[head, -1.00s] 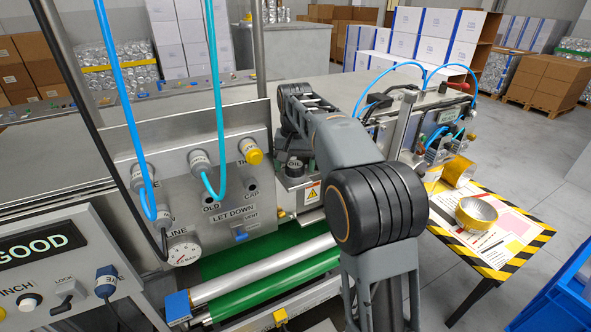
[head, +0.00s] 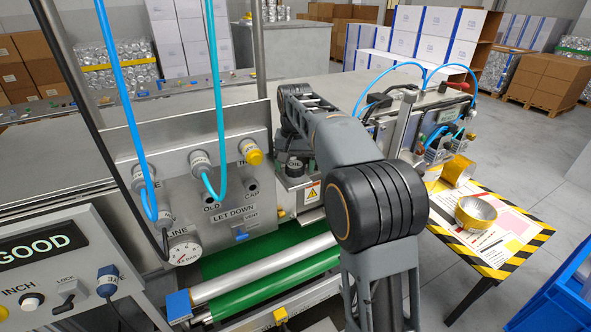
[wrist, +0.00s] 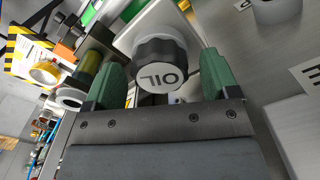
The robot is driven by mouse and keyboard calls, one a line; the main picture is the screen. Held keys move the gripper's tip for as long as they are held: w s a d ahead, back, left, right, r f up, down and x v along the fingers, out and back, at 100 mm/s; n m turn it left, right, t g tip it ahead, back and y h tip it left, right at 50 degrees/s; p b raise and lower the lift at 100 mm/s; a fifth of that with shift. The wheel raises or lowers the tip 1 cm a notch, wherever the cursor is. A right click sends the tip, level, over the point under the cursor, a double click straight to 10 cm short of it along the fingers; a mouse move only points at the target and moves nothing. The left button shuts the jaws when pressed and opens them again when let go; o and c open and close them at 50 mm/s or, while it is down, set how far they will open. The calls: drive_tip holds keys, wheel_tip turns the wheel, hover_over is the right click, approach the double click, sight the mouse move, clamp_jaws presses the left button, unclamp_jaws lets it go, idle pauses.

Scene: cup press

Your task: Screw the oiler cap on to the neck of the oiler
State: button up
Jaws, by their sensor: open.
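The oiler cap (wrist: 160,78) is black and ribbed, with a pale top marked OIL. In the wrist view it shows between the two green fingers of my gripper (wrist: 160,72), with space visible on both sides. My gripper is open and the fingers do not appear to touch the cap. A pale collar of the oiler (wrist: 152,42) shows just behind the cap. I cannot tell how far the cap is threaded on. In the head view the cap (head: 294,162) sits on the oiler beside the steel panel, and my gripper is not clearly visible there.
A steel panel (head: 228,188) with hoses and a dial stands left of the oiler. A green roller (head: 250,290) lies below. A striped table (head: 505,258) with a yellow tape roll (head: 476,212) is at right. A plate with a warning label (head: 313,193) is close to the oiler.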

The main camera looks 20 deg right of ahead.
sight(295, 165)
drive_tip(key=c, duration=1.2)
drive_tip(key=shift+r+p, duration=0.85)
drive_tip(key=shift+r, duration=2.05)
drive_tip(key=shift+r, duration=0.1)
